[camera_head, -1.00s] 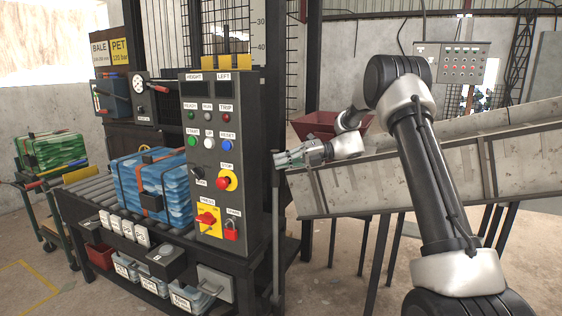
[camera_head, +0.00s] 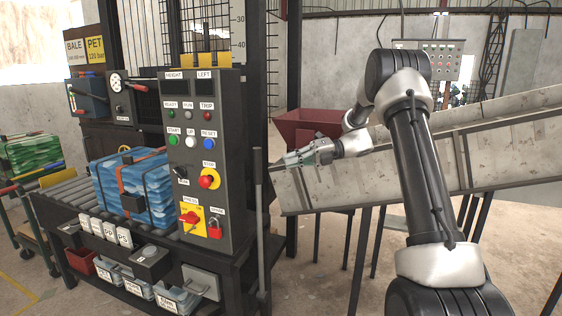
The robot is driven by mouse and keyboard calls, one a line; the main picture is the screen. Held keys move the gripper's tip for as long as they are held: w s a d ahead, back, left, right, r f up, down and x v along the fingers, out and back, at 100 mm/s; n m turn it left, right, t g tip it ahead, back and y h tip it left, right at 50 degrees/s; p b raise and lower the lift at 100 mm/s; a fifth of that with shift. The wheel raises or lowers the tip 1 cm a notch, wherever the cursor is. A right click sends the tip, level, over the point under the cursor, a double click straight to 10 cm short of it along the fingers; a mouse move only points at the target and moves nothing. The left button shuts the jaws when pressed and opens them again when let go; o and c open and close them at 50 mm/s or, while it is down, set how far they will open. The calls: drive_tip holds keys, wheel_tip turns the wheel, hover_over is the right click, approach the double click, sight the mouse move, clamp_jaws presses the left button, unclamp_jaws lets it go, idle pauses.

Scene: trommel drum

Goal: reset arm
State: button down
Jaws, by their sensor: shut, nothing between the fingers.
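My gripper (camera_head: 291,160) is at the end of my bent arm, right of the control panel (camera_head: 208,160). It points left, and its fingers are shut and empty. It appears in front of the grey metal chute (camera_head: 330,190), apart from the panel. My upper arm rises at the right of the view and folds over at the elbow, with the forearm reaching back and left to the wrist.
A blue strapped bale (camera_head: 155,185) lies on the roller conveyor (camera_head: 60,205) left of the panel. A vertical lever (camera_head: 259,220) stands at the panel's right edge. A red hopper (camera_head: 308,122) is behind my wrist. A green bale (camera_head: 28,151) sits on a cart at far left.

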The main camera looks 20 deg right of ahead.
drive_tip(key=shift+d, duration=0.1)
idle(0.4)
drive_tip(key=s+d+f+n+h, duration=0.3)
drive_tip(key=s+f+n, duration=0.1)
drive_tip(key=f+n, duration=0.45)
drive_tip(key=s+d+n+g+h, duration=0.2)
drive_tip(key=s+n+h, duration=0.2)
drive_tip(key=s+n, duration=0.4)
drive_tip(key=s+d+r+n+t+h, duration=0.1)
drive_tip(key=s+r+n+h, duration=0.2)
drive_tip(key=s, duration=0.6)
drive_tip(key=s+r+n+t+h, duration=0.2)
drive_tip(key=s+r+n, duration=0.3)
drive_tip(key=s+n, duration=0.3)
drive_tip(key=s+d+r+n+t+h, duration=0.1)
drive_tip(key=s+r+n+h, duration=0.3)
drive_tip(key=s, duration=0.6)
drive_tip(key=shift+d+n+t, duration=0.35)
drive_tip(key=shift+n+t, duration=0.05)
drive_tip(key=shift+n, duration=0.75)
